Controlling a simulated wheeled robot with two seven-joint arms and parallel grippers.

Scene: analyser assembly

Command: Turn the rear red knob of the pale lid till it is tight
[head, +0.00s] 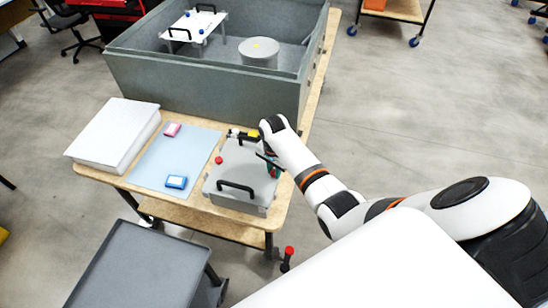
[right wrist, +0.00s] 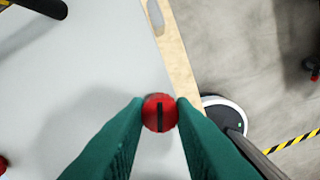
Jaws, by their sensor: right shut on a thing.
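The pale lid (head: 232,176) lies near the table's front right corner, with black handles (head: 237,187). One red knob (head: 219,160) stands free on its left side. My right gripper (head: 270,168) reaches down at the lid's right side. In the right wrist view its green fingertips (right wrist: 159,113) are shut on another red knob (right wrist: 159,109), one finger on each side. The black slot in that knob's top runs nearly upright in the picture. In the head view the arm and gripper largely hide this knob. My left gripper is not in view.
A large grey open box (head: 200,100) stands behind the lid. A grey cart (head: 130,270) stands at the front left.

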